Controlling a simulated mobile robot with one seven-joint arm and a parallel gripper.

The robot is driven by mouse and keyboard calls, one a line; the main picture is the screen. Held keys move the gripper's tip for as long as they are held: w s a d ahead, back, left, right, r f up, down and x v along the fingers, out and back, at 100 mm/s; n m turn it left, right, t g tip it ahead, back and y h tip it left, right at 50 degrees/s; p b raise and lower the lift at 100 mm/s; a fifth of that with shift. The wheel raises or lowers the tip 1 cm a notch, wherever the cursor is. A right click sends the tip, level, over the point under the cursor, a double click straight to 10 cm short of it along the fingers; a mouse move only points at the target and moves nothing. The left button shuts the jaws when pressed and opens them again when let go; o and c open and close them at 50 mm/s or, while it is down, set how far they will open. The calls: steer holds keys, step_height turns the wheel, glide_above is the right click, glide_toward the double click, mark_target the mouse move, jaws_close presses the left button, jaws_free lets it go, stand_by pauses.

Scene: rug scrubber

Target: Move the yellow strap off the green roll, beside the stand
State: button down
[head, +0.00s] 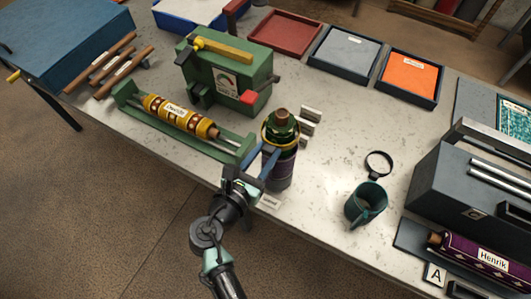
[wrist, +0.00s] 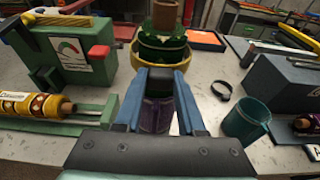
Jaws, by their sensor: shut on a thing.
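The green roll (head: 279,168) stands upright near the table's front edge, with a brown core end on top and a dark purple band lower down. The yellow strap (head: 267,137) is around its upper part; in the wrist view the strap (wrist: 135,61) rings the roll (wrist: 163,50) just beyond my fingers. My gripper (head: 264,160) reaches in from the front, and its blue fingers (wrist: 160,76) are closed at the strap's near side. Which item is the stand is not clear.
A green cradle (head: 232,154) with a yellow-brown roll and a green machine (head: 222,89) are to the left. A teal mug (head: 364,205) and a black ring (head: 379,163) are to the right. Trays (head: 346,57) line the back. Bare tabletop lies between the roll and mug.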

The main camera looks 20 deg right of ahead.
step_height(320, 180, up, 12)
steer(key=p, duration=0.9)
steer(key=shift+r+p, duration=0.2)
steer(key=shift+p, duration=0.2)
stand_by(0.6)
